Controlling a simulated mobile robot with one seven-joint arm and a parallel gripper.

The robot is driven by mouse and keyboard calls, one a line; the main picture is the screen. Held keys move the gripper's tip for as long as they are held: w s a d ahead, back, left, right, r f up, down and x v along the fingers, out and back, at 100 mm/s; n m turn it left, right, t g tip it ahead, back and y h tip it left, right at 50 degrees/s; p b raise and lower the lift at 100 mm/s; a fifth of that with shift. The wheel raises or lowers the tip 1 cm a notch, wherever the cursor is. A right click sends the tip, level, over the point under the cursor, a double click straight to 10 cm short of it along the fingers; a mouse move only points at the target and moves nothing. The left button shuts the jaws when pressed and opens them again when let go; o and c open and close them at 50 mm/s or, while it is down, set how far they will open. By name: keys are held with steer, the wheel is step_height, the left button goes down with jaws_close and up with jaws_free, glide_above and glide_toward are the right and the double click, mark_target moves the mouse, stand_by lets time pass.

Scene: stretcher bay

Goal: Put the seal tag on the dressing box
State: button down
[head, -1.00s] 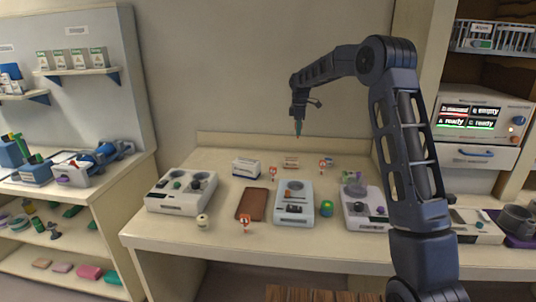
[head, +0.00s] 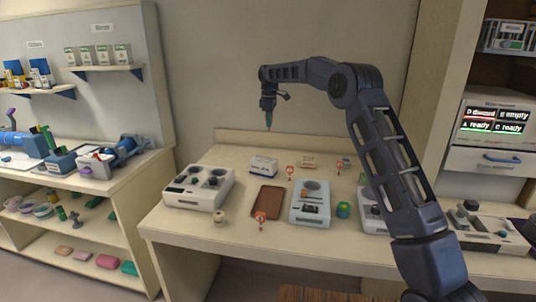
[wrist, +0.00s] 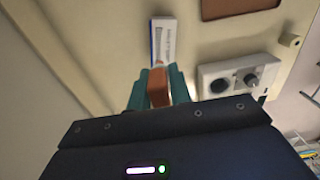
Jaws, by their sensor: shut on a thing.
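My gripper (head: 268,123) is high above the back of the bench, in line with the dressing box in the head view. In the wrist view its teal fingers (wrist: 158,90) are shut on a small orange-red piece, the seal tag (wrist: 158,86). In the head view only a red tip of it shows below the fingers. The dressing box (head: 264,166), white with blue edges, lies on the bench below. It also shows in the wrist view (wrist: 164,40), just beyond the fingertips; its near end is partly hidden by the tag and fingers.
The bench (head: 190,238) also holds a grey-white device (head: 198,188), a brown flat pad (head: 267,199), a blue-grey device (head: 310,204), a small orange-white box (head: 308,162) and red-topped markers (head: 290,170). Shelves stand left. Bare bench surrounds the dressing box's back side.

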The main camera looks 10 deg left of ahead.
step_height(320, 180, down, 16)
steer(key=shift+r, duration=0.25)
stand_by(0.3)
steer(key=shift+f, duration=0.1)
steer(key=c, duration=1.3)
jaws_free()
